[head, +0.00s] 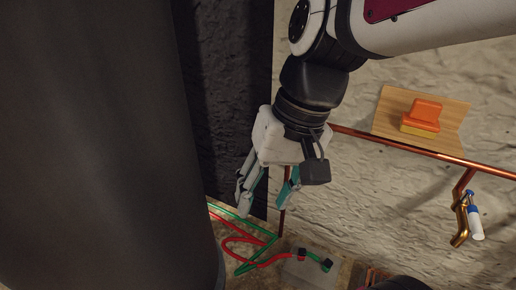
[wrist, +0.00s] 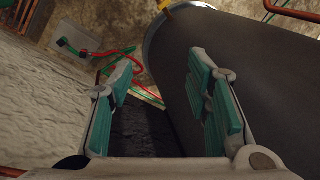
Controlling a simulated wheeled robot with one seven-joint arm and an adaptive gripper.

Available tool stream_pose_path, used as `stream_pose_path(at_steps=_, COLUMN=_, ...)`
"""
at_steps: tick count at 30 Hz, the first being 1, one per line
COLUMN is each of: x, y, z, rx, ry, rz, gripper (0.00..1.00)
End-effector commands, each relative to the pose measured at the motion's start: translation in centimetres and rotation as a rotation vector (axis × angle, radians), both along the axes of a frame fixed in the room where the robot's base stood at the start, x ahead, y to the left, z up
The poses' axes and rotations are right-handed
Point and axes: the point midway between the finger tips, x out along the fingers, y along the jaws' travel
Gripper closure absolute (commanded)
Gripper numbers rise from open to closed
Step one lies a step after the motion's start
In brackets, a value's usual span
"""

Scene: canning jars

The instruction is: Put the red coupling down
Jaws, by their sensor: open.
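My gripper (head: 262,203) is open, with nothing between its teal-padded fingers; the wrist view shows the same gap (wrist: 163,75). The red hose (head: 240,241) runs along the floor to a grey box (head: 306,274). A small red and black end piece (head: 301,254), which looks like the red coupling, is at the top of that box. It shows small in the wrist view too (wrist: 83,53). I cannot tell whether it is plugged in or only rests there. My gripper is above and to the left of it, well apart.
A green hose (head: 315,257) also reaches the box. A big dark cylinder (head: 95,150) stands close on the left. A copper pipe (head: 400,145) runs along the rough wall. A wooden shelf (head: 452,115) holds an orange and yellow block (head: 421,116). A white and blue item (head: 475,220) is by the brass pipe.

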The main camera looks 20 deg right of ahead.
Motion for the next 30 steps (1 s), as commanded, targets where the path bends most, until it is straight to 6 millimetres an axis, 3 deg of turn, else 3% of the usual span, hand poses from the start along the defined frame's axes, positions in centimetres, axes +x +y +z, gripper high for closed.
stream_pose_path(at_steps=1, x=-2.4, y=-0.4, z=0.3, rx=-0.04, ry=0.002, rz=0.038, gripper=0.55)
stream_pose_path(at_steps=3, x=-5.4, y=-1.2, z=0.4, rx=-0.095, ry=0.017, rz=0.078, gripper=0.55)
stream_pose_path(at_steps=6, x=-8.6, y=-2.5, z=0.4, rx=-0.163, ry=0.035, rz=0.118, gripper=0.55)
stream_pose_path(at_steps=10, x=-11.3, y=-3.8, z=0.2, rx=-0.223, ry=0.052, rz=0.141, gripper=0.55)
stream_pose_path(at_steps=15, x=-12.4, y=-4.5, z=0.1, rx=-0.25, ry=0.061, rz=0.15, gripper=0.55)
stream_pose_path(at_steps=30, x=-12.3, y=-4.4, z=0.1, rx=-0.249, ry=0.06, rz=0.15, gripper=0.55)
